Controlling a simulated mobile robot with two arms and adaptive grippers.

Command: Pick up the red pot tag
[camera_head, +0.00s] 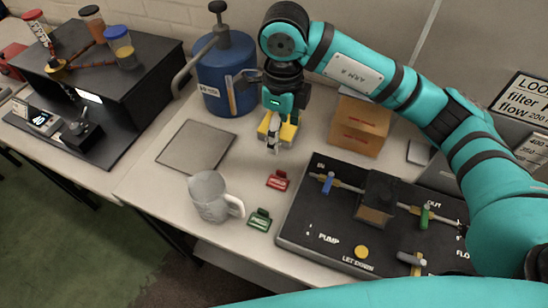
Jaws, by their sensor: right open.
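The red pot tag (278,180) lies on the light bench, in front of the grey square mat's right side and left of the black pump board. My right gripper (274,142) points down over the bench, behind and above the red tag, apart from it. It is open, and yellow and pale parts show around its fingers. I cannot tell whether these belong to the gripper or to something behind it. A green tag (259,219) lies nearer to me than the red one. My left gripper is out of view.
A frosted jug (209,197) stands left of the tags. The black pump board (310,230) has valves. A blue tank (221,75) with a pump handle and a cardboard box (358,126) stand behind. The grey mat (196,147) is bare.

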